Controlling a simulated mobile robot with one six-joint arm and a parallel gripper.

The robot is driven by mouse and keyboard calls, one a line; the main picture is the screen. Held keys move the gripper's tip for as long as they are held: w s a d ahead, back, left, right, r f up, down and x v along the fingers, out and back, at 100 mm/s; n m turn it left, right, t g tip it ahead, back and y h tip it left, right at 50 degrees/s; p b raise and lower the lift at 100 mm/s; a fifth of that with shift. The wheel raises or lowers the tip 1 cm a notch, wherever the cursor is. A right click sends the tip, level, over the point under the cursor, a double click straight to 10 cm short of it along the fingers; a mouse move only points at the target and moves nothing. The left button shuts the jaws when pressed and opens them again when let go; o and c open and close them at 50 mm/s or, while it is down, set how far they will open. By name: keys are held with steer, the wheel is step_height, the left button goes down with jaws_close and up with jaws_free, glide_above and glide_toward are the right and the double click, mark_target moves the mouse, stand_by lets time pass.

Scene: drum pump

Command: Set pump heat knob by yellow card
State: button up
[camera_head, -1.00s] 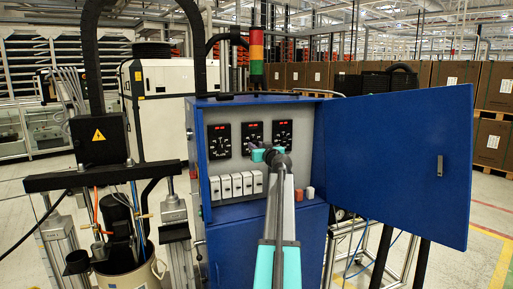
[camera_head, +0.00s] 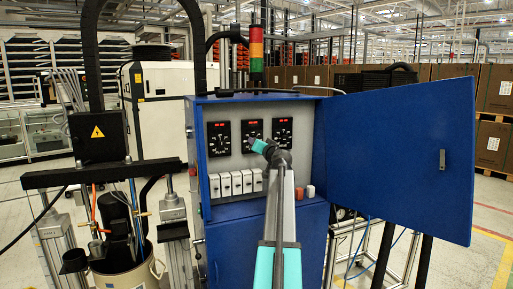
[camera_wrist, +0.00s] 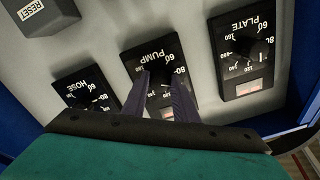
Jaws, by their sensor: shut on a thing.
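The pump dial (camera_wrist: 140,62) is a black square plate marked PUMP, in the middle of the wrist view and upside down there. My gripper (camera_wrist: 162,84) has its two dark fingers on either side of the pump knob (camera_wrist: 160,97) and is shut on it. The fingers hide most of the knob, so its pointer setting cannot be read. In the head view the middle dial (camera_head: 253,128) shows just above my gripper (camera_head: 262,147), which is tilted. I do not make out the yellow card in either view.
The hose dial (camera_wrist: 85,92) and plate dial (camera_wrist: 245,55) flank the pump dial closely. A reset switch (camera_wrist: 40,14) is nearby. The blue cabinet door (camera_head: 395,160) stands open to the right. White switches (camera_head: 236,183) line the panel below the dials.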

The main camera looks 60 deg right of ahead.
steer(key=m+p, duration=0.2)
steer(key=m, duration=1)
steer(key=shift+r, duration=0.2)
stand_by(0.4)
steer(key=o, duration=1.1)
steer(key=shift+c, duration=0.2)
steer(key=shift+f, duration=0.1)
steer(key=b+v, duration=0.2)
steer(key=v, duration=1.2)
steer(key=shift+b, duration=0.35)
